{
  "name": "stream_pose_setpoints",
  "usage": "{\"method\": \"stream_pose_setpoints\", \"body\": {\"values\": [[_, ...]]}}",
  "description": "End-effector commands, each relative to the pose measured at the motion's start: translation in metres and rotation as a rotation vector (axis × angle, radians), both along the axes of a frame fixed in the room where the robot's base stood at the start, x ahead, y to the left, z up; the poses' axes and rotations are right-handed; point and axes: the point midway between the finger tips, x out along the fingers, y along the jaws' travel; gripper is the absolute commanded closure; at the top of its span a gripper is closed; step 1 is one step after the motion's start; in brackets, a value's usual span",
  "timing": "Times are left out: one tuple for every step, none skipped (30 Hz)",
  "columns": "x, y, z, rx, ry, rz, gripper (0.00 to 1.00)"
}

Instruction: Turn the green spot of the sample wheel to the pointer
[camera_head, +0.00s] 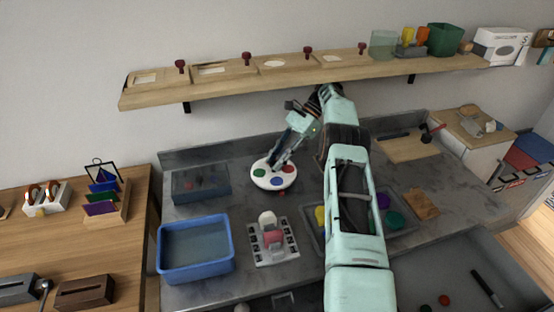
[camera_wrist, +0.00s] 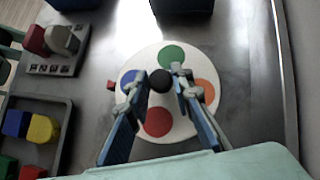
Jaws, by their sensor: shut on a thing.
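The sample wheel (camera_head: 258,183) is a white disc lying flat on the grey bench; it fills the middle of the wrist view (camera_wrist: 195,118). Its spots are green (camera_wrist: 172,54), blue (camera_wrist: 130,77), red (camera_wrist: 158,122) and orange (camera_wrist: 206,90). A small red pointer (camera_wrist: 110,85) sits just outside the rim, and the blue spot is the one nearest it. The green spot (camera_head: 260,172) is about a quarter turn from the pointer. My gripper (camera_wrist: 160,74) is shut on the black centre knob (camera_wrist: 161,81), one finger on each side.
A blue tub (camera_head: 196,270) and a dark translucent bin (camera_head: 201,186) stand left of the wheel. A grey rack (camera_head: 291,250) stands in front of it. A wooden shelf (camera_head: 230,90) runs above the bench. My arm hides part of a grey tray (camera_wrist: 62,110) of coloured pieces.

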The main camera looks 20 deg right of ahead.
Motion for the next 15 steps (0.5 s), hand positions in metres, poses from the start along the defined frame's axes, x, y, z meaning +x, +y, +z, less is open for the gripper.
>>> {"method": "stream_pose_setpoints", "body": {"values": [[0.0031,0.0017,0.0045,0.004,-0.012,-0.001,1.0],[0.0031,0.0017,0.0045,0.004,-0.012,-0.001,1.0],[0.0032,0.0017,0.0044,0.004,-0.012,-0.001,1.0],[0.0031,0.0017,0.0045,0.004,-0.012,-0.001,1.0],[0.0031,0.0016,0.0044,0.004,-0.012,-0.001,0.76],[0.003,0.0016,0.0044,0.003,-0.012,-0.001,0.72],[0.0028,0.0015,0.0042,0.003,-0.011,-0.001,0.68],[0.0025,0.0013,0.0038,0.003,-0.009,-0.001,0.65],[0.0022,0.0012,0.0033,0.003,-0.009,-0.001,0.63],[0.0019,0.0011,0.0029,0.002,-0.007,-0.001,0.63],[0.0016,0.0009,0.0025,0.002,-0.006,-0.001,0.63],[0.0014,0.0008,0.0022,0.001,-0.005,-0.001,0.63],[0.0012,0.0007,0.0019,0.001,-0.005,-0.001,0.63],[0.0011,0.0006,0.0017,0.001,-0.005,-0.001,0.63],[0.0009,0.0005,0.0015,0.001,-0.003,-0.001,0.63]]}}
